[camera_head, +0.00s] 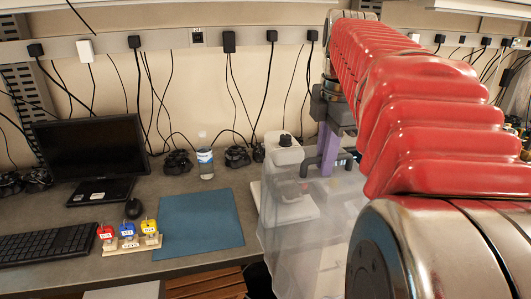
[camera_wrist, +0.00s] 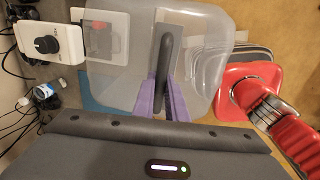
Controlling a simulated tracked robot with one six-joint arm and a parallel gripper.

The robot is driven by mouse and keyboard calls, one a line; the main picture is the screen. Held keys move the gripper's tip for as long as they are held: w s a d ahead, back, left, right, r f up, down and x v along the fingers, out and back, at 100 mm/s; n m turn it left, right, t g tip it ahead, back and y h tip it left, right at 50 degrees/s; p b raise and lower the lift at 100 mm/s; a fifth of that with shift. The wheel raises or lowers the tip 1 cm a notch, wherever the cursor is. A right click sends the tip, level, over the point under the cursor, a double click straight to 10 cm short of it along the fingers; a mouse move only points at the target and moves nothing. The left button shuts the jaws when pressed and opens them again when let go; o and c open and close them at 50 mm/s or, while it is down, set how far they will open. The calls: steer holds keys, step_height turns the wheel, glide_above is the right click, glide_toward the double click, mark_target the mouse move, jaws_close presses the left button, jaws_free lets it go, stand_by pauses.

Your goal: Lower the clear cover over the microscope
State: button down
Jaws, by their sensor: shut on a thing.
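My gripper (camera_head: 328,150) is shut on the dark handle of the clear cover (camera_head: 305,245); in the wrist view the purple fingers (camera_wrist: 163,98) close around this handle (camera_wrist: 163,50). The cover is translucent, roughly upright and open below, and hangs in front of the bench edge. The white microscope (camera_head: 287,152), with a black knob on top, stands behind it. In the wrist view the microscope head (camera_wrist: 45,45) is outside the cover's left edge. Its pale base shows partly through the cover (camera_wrist: 120,85). My arm hides the cover's right side.
Left of the microscope are a blue mat (camera_head: 200,222), a water bottle (camera_head: 205,158) and a small rack of coloured blocks (camera_head: 128,240). A monitor (camera_head: 92,152) and keyboard (camera_head: 48,244) stand farther left. Cables and dark devices line the back wall.

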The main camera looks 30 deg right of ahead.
mark_target(299, 143)
steer(key=shift+w+d, duration=0.2)
steer(key=shift+w, duration=0.35)
steer(key=shift+w+d, duration=0.15)
steer(key=shift+w, duration=0.5)
steer(key=shift+w+d, duration=0.3)
steer(key=shift+w, duration=0.6)
steer(key=shift+w+d, duration=0.25)
steer(key=shift+w, duration=0.7)
steer(key=shift+w+d, duration=0.3)
steer(key=shift+w, duration=0.6)
steer(key=shift+w+d, duration=0.25)
steer(key=shift+w, duration=0.7)
steer(key=shift+w+d, duration=0.3)
steer(key=shift+w, duration=0.6)
steer(key=shift+w+d, duration=0.25)
steer(key=shift+w, duration=0.8)
steer(key=shift+w+d, duration=0.25)
steer(key=shift+w, duration=0.65)
steer(key=shift+w+d, duration=0.3)
steer(key=shift+w, duration=0.65)
steer(key=shift+w+d, duration=0.25)
steer(key=shift+w, duration=0.65)
